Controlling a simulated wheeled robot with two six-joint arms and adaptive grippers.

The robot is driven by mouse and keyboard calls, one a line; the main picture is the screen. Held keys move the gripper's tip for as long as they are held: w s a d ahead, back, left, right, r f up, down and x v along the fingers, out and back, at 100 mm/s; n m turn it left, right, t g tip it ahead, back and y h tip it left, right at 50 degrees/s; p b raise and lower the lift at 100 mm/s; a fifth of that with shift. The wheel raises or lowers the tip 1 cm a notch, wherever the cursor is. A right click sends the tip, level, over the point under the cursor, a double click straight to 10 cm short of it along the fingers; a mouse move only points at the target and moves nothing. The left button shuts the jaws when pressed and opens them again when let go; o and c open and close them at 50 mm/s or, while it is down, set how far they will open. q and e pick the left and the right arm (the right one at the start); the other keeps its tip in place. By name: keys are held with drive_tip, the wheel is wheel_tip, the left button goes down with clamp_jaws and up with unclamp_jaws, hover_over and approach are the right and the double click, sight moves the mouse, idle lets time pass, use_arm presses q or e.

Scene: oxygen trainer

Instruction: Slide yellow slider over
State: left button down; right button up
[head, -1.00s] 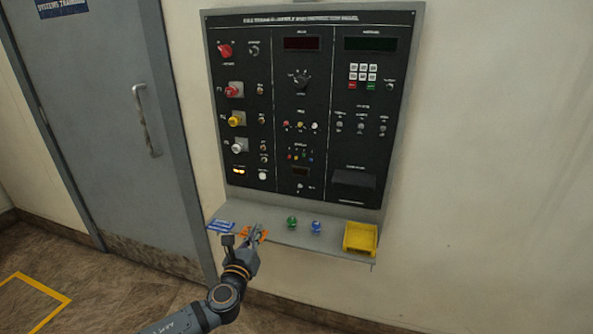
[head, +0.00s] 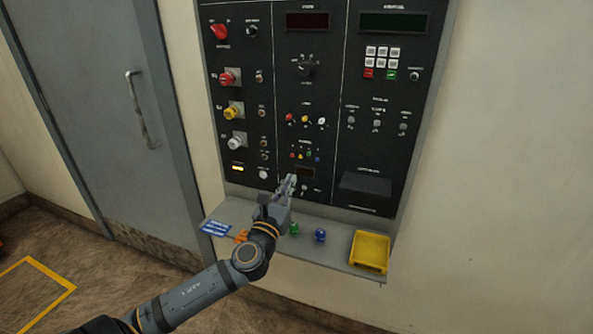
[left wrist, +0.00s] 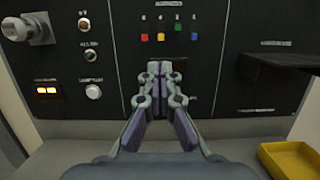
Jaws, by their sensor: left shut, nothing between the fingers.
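A row of small coloured sliders sits low in the middle column of the black panel. The yellow slider (head: 300,155) is second from the left; it also shows in the left wrist view (left wrist: 160,37), between the red slider (left wrist: 144,37) and the green slider (left wrist: 177,37). The blue slider (left wrist: 194,37) is at the right end. My left gripper (head: 291,178) is shut and empty, pointing at the panel below the sliders. In the left wrist view its closed fingertips (left wrist: 160,67) appear just under the yellow slider, partly covering a small dark display.
A shelf (head: 338,254) juts out below the panel, with a yellow tray (head: 370,252), a green knob (head: 294,229) and a blue knob (head: 320,235). An orange item (head: 241,236) is partly hidden by my arm. A dark ledge (head: 365,185) protrudes at the panel's lower right.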

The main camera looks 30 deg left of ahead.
sight(301, 161)
use_arm(q)
drive_tip(key=x, duration=0.4)
drive_tip(key=shift+w+a+r+p, duration=0.1)
drive_tip(key=shift+w+r+p, duration=0.05)
drive_tip(key=shift+w+p, duration=0.2)
drive_tip(key=shift+w, duration=0.5)
use_arm(e)
drive_tip(key=shift+s+r, duration=0.45)
drive_tip(key=shift+s, duration=0.05)
use_arm(q)
drive_tip(key=shift+a+r, duration=0.1)
